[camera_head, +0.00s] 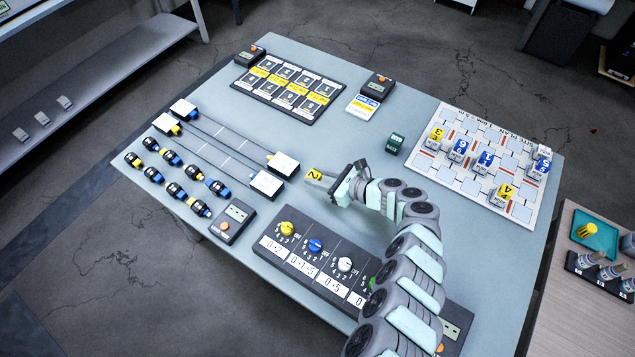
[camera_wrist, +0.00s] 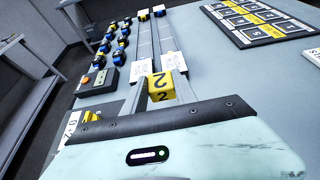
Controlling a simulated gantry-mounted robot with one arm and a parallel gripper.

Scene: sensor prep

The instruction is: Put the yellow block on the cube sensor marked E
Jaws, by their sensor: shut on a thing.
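My gripper (camera_head: 328,181) is over the middle of the table, shut on a yellow block (camera_head: 314,174) with a black 2 on it. In the wrist view the yellow block (camera_wrist: 168,88) is between the fingertips of my gripper (camera_wrist: 160,94), showing a 2 on two faces. Several small cubes stand on the site plan board at right. Two have yellow tops, one at the left (camera_head: 436,135) and one at the front (camera_head: 504,192). Others have blue tops, such as one near the middle (camera_head: 486,160). I cannot make out which cube is marked E.
White boxes on rails (camera_head: 267,183) lie just left of my gripper. A dial panel (camera_head: 315,250) is in front. A dark green box (camera_head: 395,143) stands between my gripper and the site plan board (camera_head: 465,190). A black card tray (camera_head: 285,88) is at the back.

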